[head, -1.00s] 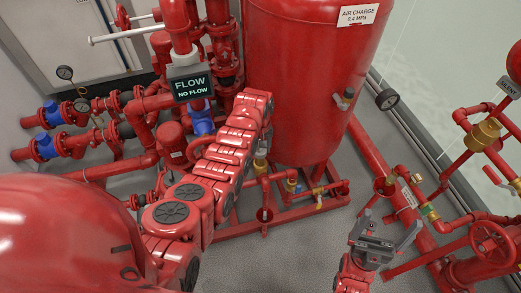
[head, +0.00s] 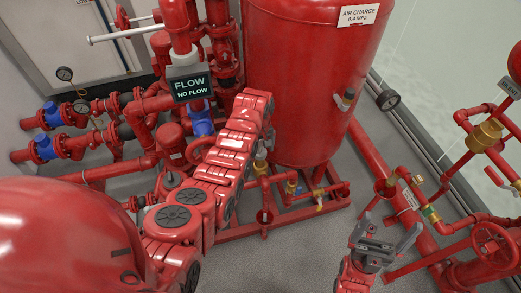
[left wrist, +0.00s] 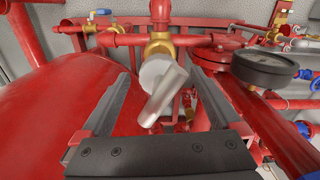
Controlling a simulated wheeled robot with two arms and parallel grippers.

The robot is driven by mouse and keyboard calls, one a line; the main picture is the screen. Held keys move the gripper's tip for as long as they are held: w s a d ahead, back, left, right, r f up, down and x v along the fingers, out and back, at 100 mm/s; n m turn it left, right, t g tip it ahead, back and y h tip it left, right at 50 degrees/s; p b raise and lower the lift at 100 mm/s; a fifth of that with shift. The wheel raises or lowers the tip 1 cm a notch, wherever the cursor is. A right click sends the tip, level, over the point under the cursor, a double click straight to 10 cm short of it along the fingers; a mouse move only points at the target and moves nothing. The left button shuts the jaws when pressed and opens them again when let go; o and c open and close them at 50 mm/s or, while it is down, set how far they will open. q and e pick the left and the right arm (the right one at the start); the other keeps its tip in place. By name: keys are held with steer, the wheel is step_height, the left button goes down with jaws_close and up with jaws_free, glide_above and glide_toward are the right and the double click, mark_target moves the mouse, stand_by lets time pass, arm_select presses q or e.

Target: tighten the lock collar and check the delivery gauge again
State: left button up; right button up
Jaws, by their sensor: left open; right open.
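In the left wrist view, a grey rounded cap with a flat silver lever (left wrist: 165,88) sits in front of a brass valve body (left wrist: 158,47) on red pipe. My left gripper (left wrist: 156,78) is open, its dark fingers on either side of the cap with visible gaps. In the head view its jaws are mostly hidden by my red left arm. A black-rimmed gauge (left wrist: 263,70) is at the right of the wrist view, its dial too oblique to read. I cannot tell which part is the lock collar. My right gripper (head: 388,238) is open and empty above the floor.
A display (head: 191,87) reads "FLOW NO FLOW". A red handwheel (head: 491,243) and pipes flank my right gripper.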

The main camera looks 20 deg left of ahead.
mark_target(260, 144)
arm_select(q)
step_height(260, 144, up, 6)
steer(key=shift+f+p, duration=0.1)
steer(key=shift+p, duration=1)
steer(key=shift+s, duration=0.1)
